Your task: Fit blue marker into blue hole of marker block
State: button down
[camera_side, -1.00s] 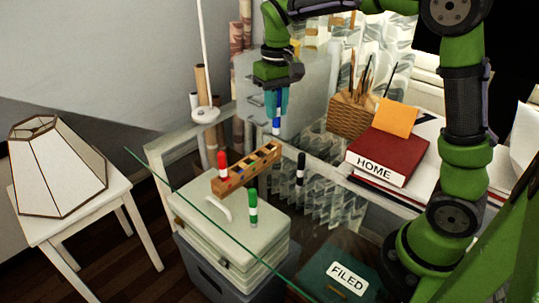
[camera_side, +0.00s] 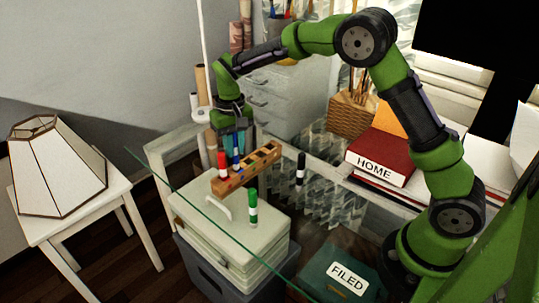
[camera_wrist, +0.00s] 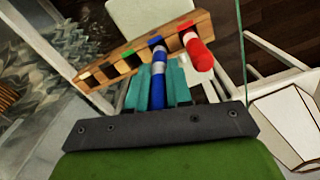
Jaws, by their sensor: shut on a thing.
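The blue marker (camera_side: 236,150) is upright in my gripper (camera_side: 228,146), at the wooden marker block (camera_side: 262,161). In the wrist view, the teal fingers (camera_wrist: 157,84) are shut on the blue marker (camera_wrist: 158,70), and its far end points at the blue patch (camera_wrist: 155,41) on the block (camera_wrist: 120,61). I cannot tell whether its tip is inside the hole or just above it. The red marker (camera_side: 222,166) stands in the block's end beside it, also seen in the wrist view (camera_wrist: 200,54).
The green marker (camera_side: 252,206) and black marker (camera_side: 300,170) stand upright on the glass desk, apart from the block. A red HOME book (camera_side: 385,152), wicker basket (camera_side: 350,115) and FILED box (camera_side: 346,277) are to the right. A lampshade (camera_side: 55,168) is at left.

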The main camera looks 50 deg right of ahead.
aim_at(236, 168)
jog(key=shift+f, duration=2.1)
jog(key=c, duration=1.3)
grip_release()
jog(key=shift+f, duration=0.15)
notch_tip(236, 168, up, 12)
jog(key=shift+f, duration=0.1)
jog(key=s+d+r+t+y, duration=0.1)
jog(key=s+r+t, duration=0.3)
jog(key=s, duration=0.5)
jog(key=s+d+r+t+y, duration=0.1)
jog(key=s+r, duration=0.5)
jog(key=s, duration=0.3)
jog(key=s+f, duration=0.1)
jog(key=s, duration=0.1)
jog(key=s+f+t, duration=0.1)
jog(key=s, duration=0.2)
jog(key=s+t, duration=0.1)
jog(key=s, duration=0.1)
jog(key=shift+s+f+m, duration=0.25)
jog(key=shift+f+m, duration=0.15)
